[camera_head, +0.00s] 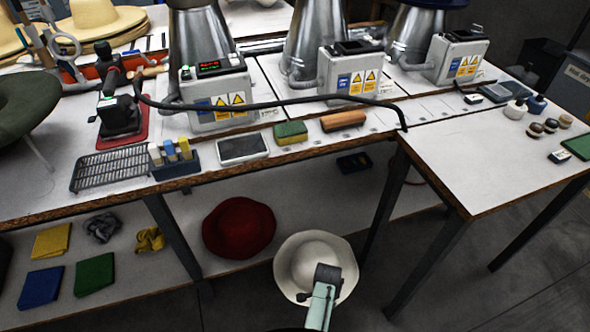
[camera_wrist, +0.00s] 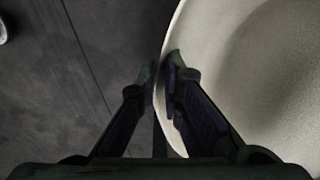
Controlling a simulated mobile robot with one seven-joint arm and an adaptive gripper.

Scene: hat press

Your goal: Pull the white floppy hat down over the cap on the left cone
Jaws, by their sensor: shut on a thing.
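The white floppy hat (camera_head: 300,262) hangs in front of the workbench, crown facing the head camera, well below the bench top. My gripper (camera_head: 328,270) is shut on its brim at the near right side. In the wrist view, the brim of the white hat (camera_wrist: 250,75) passes between the fingertips of my gripper (camera_wrist: 164,75), and the hat fills the right side. The left metal cone (camera_head: 203,45) stands at the back of the bench. Its top is cut off by the picture edge, so the cap on it is out of view.
A control box (camera_head: 212,95) stands before the left cone. A black cable (camera_head: 270,103) crosses the bench. A wire rack (camera_head: 110,168), brush holder (camera_head: 175,167) and sponge (camera_head: 291,132) lie near the front edge. A red hat (camera_head: 238,228) sits on the lower shelf. Dark floor is open at right.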

